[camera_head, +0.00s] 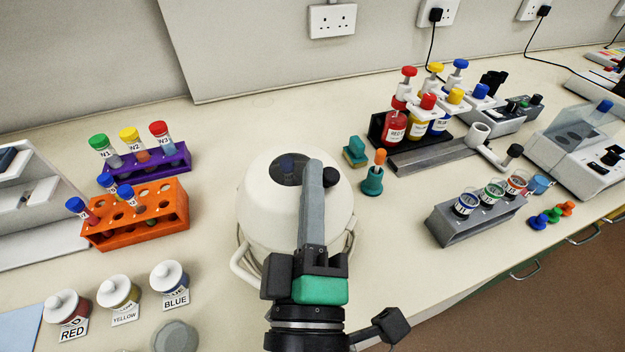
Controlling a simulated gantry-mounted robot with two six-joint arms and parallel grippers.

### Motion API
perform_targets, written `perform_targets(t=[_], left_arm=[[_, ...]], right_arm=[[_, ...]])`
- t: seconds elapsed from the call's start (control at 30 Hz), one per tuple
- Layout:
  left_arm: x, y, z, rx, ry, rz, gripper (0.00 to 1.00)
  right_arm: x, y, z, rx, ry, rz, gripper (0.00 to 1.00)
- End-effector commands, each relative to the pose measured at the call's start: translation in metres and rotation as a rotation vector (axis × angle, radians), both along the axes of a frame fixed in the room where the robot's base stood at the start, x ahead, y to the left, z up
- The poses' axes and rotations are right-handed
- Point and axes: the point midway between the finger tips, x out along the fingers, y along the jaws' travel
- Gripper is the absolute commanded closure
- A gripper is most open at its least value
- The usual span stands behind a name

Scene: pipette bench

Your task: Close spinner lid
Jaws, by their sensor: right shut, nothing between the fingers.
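The spinner (262,215) is a round white machine in the middle of the bench, with a pale loop handle at its lower left. Its white domed lid (265,180) has a dark round window (287,168) and looks down over the body; any gap at the rim is hard to tell. My right gripper (313,170) comes in from the bottom, shut and empty. Its fingers cross over the right part of the lid, with the tips beside the window and a black knob (331,177). Whether they touch the lid is unclear. My left gripper is not in view.
An orange rack (150,225) and a purple rack (160,170) with tubes stand left. Lidded colour pots (120,290) sit at lower left. A teal stand (372,182) and a grey rack (470,225) stand right.

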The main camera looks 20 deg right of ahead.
Motion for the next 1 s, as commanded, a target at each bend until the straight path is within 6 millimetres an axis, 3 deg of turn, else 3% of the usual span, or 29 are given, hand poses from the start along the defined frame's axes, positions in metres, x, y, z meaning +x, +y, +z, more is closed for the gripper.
perform_targets(t=[0.27,0.6,0.77,1.0], left_arm=[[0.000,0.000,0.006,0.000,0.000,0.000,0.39],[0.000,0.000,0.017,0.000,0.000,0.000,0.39],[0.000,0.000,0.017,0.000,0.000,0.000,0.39],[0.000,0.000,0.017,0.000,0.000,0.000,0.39]], right_arm=[[0.015,0.011,0.022,0.002,-0.002,-0.015,1.00],[-0.055,0.051,0.001,-0.001,0.001,-0.010,1.00],[-0.068,0.058,-0.003,0.000,0.000,-0.014,1.00],[-0.070,0.058,-0.004,0.000,0.000,-0.016,1.00]])
